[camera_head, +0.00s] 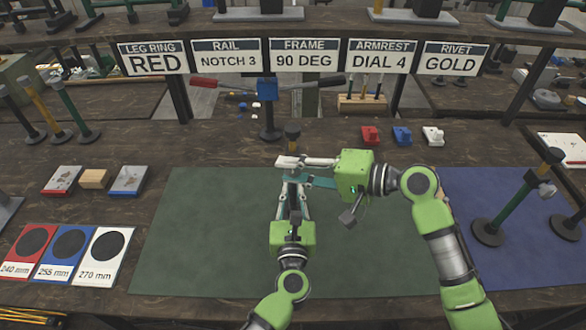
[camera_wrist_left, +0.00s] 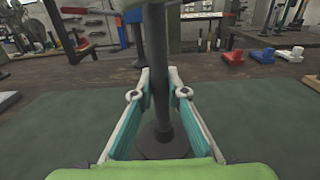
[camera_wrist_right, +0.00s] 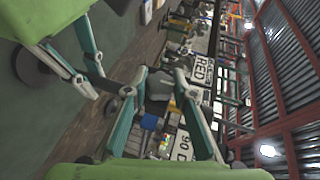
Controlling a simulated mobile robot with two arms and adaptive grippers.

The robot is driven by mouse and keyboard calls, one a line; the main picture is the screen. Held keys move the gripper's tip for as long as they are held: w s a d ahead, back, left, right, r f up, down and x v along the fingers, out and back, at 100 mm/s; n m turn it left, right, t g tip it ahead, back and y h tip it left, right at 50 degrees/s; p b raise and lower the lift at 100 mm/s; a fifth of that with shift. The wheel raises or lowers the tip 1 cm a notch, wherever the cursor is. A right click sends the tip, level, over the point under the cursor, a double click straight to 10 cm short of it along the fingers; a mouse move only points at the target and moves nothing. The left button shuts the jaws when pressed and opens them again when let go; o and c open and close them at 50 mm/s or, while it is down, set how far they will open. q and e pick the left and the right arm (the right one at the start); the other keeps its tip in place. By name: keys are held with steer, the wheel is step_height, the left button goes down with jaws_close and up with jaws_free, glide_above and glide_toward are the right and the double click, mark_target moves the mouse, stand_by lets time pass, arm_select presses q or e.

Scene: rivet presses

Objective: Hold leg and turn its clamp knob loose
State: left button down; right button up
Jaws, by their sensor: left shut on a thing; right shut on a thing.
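The leg is a dark upright post (camera_wrist_left: 157,70) on a round dark base (camera_wrist_left: 163,143), standing on the green mat. Its top (camera_head: 292,131) shows in the head view above my grippers. My left gripper (camera_wrist_left: 160,85) is shut around the post from the near side, above the base. My right gripper (camera_head: 290,168) comes in from the right, above the left one, and is shut at the clamp height. In the right wrist view its fingertips (camera_wrist_right: 156,86) close on a grey part that I take for the clamp knob. The fingers hide most of the clamp.
A stand with red and black handles (camera_head: 267,95) is behind the leg. Coloured blocks lie at the back right, and size cards (camera_head: 65,255) at left. The green mat (camera_head: 200,230) is otherwise clear.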

steer(key=shift+h, duration=0.3)
steer(key=n+h, duration=0.1)
steer(key=h, duration=0.1)
steer(key=shift+r+g+h, duration=0.1)
steer(key=shift+g+h, duration=0.2)
steer(key=h, duration=0.3)
steer(key=shift+a+n, duration=0.1)
steer(key=shift+n, duration=0.3)
steer(key=n+h, duration=0.1)
steer(key=h, duration=0.4)
steer(key=shift+g, duration=0.3)
steer(key=n+h, duration=0.1)
steer(key=h, duration=0.5)
steer(key=n+h, duration=0.1)
steer(key=h, duration=0.2)
steer(key=shift+s+f+n+h, duration=0.15)
steer(key=shift+n+h, duration=0.25)
steer(key=shift+h, duration=1.2)
